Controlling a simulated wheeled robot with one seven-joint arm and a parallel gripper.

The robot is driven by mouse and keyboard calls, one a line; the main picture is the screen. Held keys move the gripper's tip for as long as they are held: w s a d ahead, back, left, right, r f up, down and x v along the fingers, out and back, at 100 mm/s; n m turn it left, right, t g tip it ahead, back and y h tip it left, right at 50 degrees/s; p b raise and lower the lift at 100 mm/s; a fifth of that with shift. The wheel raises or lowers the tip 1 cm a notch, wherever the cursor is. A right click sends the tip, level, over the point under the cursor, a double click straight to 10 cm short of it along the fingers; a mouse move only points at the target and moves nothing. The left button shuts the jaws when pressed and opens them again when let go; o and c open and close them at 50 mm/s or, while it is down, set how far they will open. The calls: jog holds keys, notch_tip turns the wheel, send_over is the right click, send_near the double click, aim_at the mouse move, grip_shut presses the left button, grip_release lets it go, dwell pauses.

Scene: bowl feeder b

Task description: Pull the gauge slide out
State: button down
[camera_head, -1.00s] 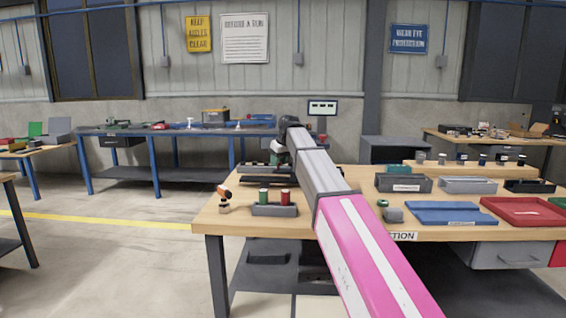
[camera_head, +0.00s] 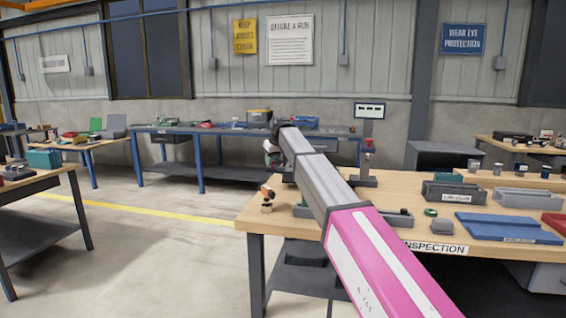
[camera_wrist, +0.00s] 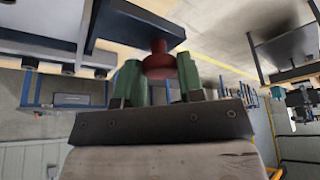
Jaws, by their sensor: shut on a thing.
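In the wrist view my gripper (camera_wrist: 159,72) has its two green fingers shut on a red knob (camera_wrist: 158,58). The knob joins a dark blue bar (camera_wrist: 135,24), which I take for the gauge slide; it runs out of the top of the picture. Whether the bar is still inside its guide cannot be told. In the head view my gripper (camera_head: 272,157) is small, partly hidden by my own arm, beyond the left end of the inspection bench (camera_head: 256,216). A gauge stand with a lit display (camera_head: 369,111) and a red part stands on the bench, right of my arm.
An orange-and-black tool in a small stand (camera_head: 267,198) is at the bench's left corner. Grey bins (camera_head: 454,192) and a blue tray (camera_head: 508,228) lie to the right. A blue-legged table (camera_head: 215,133) stands behind. Open floor lies left of the bench.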

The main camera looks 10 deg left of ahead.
jog(key=shift+a, duration=0.55)
jog(key=shift+r, duration=0.1)
jog(key=c, duration=0.8)
grip_release()
jog(key=shift+a, duration=0.2)
jog(key=shift+o, duration=0.2)
jog(key=shift+d, duration=0.1)
jog(key=shift+d+r, duration=0.15)
jog(key=v, duration=1)
jog(key=shift+r, duration=0.15)
jog(key=shift+s, duration=0.15)
jog(key=shift+s, duration=0.1)
